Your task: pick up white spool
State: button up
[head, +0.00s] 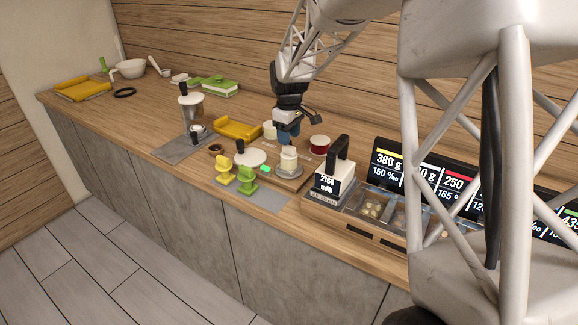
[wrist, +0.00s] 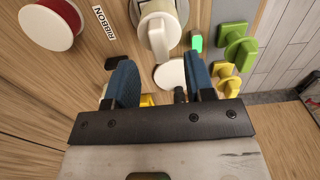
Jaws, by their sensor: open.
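A pale round thing (head: 269,131), which may be the white spool, stands just left of and behind my gripper (head: 287,137) in the head view, partly hidden by it. A second white cylinder (head: 288,155) stands on a grey round base below my gripper in that view. It also shows at the top of the wrist view (wrist: 157,22). I cannot tell for certain which one is the spool. In the wrist view my gripper (wrist: 160,82) has its blue fingers apart with nothing held between them. The left finger hides part of the counter there.
A red spool (head: 319,142) stands to the right, near a RIBBON label (wrist: 103,22). Yellow (head: 224,170) and green (head: 246,178) stands are at the front edge. A yellow tray (head: 238,128) lies left. A black-handled box (head: 335,175) stands right.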

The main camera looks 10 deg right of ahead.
aim_at(289, 147)
jog(key=shift+f, duration=2.55)
jog(key=shift+c, duration=0.2)
grip_shut()
